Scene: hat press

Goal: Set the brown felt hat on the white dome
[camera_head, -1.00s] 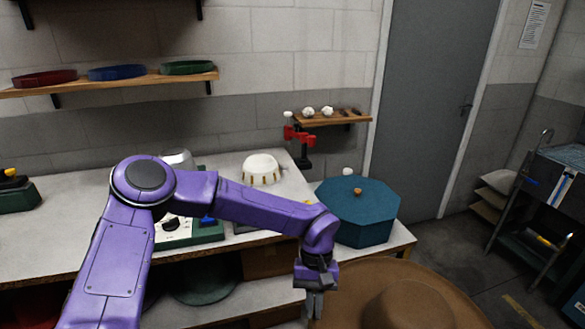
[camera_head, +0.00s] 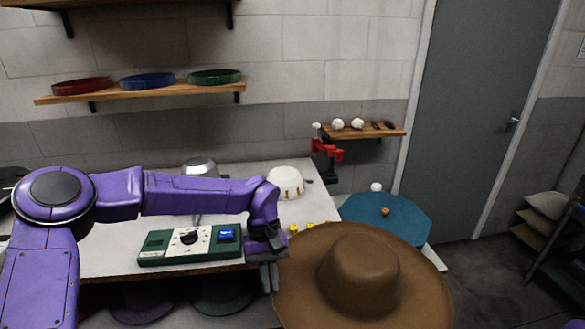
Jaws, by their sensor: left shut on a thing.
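The brown felt hat (camera_head: 365,270) is a wide-brimmed hat held in the air, crown up, at the front right of the bench. My left gripper (camera_head: 270,277) is shut on the left edge of its brim. The white dome (camera_head: 286,182) stands on the bench behind the gripper and left of the hat's crown, with small yellow pieces around its lower side. The hat is apart from the dome. My right gripper is not in view.
A green control box (camera_head: 190,243) sits on the bench (camera_head: 110,258) left of the gripper. A teal octagonal box (camera_head: 400,220) stands behind the hat. A red clamp-like tool (camera_head: 328,152) stands beyond the dome. A wall shelf (camera_head: 140,91) holds coloured rings.

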